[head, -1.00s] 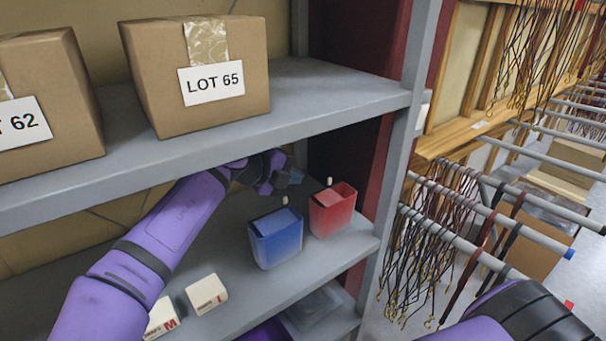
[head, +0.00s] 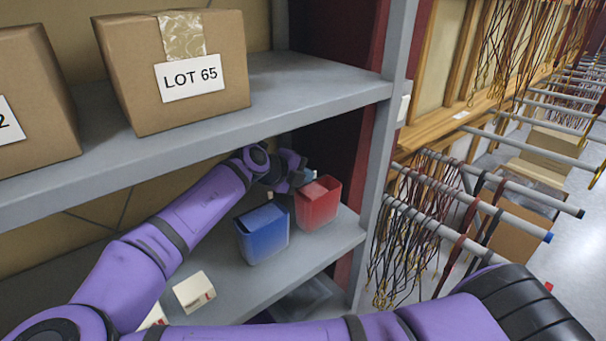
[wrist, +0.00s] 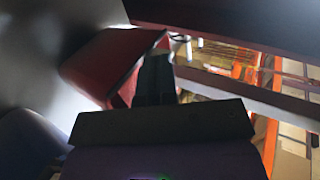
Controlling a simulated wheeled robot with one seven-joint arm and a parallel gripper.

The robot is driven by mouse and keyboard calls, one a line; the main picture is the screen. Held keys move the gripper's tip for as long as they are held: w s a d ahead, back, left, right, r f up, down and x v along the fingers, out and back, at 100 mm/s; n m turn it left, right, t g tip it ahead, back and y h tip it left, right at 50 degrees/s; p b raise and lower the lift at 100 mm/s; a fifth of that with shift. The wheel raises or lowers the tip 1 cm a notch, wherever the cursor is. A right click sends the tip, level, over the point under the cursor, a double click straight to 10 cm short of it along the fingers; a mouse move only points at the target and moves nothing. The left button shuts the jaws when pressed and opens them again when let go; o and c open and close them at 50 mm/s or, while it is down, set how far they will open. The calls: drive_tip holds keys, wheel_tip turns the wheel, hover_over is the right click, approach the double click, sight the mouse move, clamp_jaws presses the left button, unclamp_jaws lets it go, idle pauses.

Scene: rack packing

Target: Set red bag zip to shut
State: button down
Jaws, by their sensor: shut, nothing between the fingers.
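The red bag (head: 318,204) stands upright on the middle shelf, just right of the blue bag (head: 262,234). My gripper (head: 306,176) is at the top left edge of the red bag in the head view, under the upper shelf. In the wrist view the red bag (wrist: 98,62) lies just beyond my dark fingers (wrist: 156,72), which are closed together with nothing between them. A small pale tab (wrist: 181,38) shows near the fingertips. The fingers overlap the bag's edge in that view; I cannot tell whether they touch it.
The upper shelf (head: 330,93) with cardboard boxes (head: 185,90) hangs over my arm. A grey upright post (head: 378,170) stands right of the red bag. Small white boxes (head: 194,292) sit on the shelf at front left. Cords hang on rails (head: 480,205) at right.

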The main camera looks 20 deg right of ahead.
sight(317, 179)
drive_tip(key=d, duration=0.2)
drive_tip(key=w+d, duration=0.1)
drive_tip(key=d, duration=0.1)
drive_tip(key=shift+w, duration=0.15)
